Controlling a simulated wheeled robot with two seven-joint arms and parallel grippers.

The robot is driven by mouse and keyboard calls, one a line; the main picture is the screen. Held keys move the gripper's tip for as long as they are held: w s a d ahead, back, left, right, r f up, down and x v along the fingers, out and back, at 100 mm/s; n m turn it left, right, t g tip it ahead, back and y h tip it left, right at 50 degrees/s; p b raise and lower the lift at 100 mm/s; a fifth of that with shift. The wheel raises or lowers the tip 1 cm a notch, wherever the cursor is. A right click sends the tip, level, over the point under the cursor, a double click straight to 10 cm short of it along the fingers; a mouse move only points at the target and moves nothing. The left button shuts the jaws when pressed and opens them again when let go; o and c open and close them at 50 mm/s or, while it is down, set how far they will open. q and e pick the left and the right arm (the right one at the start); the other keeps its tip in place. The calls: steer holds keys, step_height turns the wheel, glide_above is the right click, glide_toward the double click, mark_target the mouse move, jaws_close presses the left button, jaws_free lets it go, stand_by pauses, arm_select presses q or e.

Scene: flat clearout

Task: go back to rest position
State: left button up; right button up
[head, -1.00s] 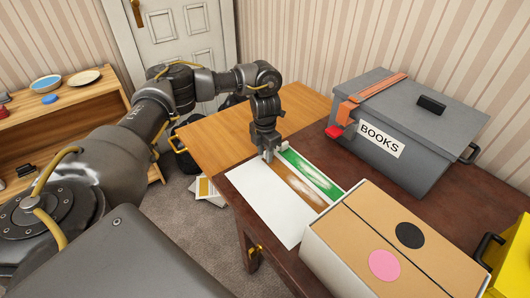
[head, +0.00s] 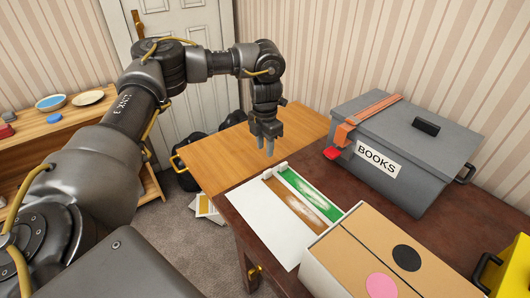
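My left gripper (head: 266,150) hangs fingers down above the table, near the far end of a sheet with white, brown and green stripes (head: 300,200). Its fingers look a little apart with nothing seen between them. A small white piece (head: 274,171) lies at the sheet's far end, just below the gripper and apart from it. My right gripper is not in view.
A grey box labelled BOOKS (head: 400,150) with an orange strap stands at the back right. A cardboard box (head: 345,250) is at the front, and a yellow container (head: 508,268) at the right edge. The light wooden surface (head: 220,155) is clear. Shelves (head: 75,130) stand at left.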

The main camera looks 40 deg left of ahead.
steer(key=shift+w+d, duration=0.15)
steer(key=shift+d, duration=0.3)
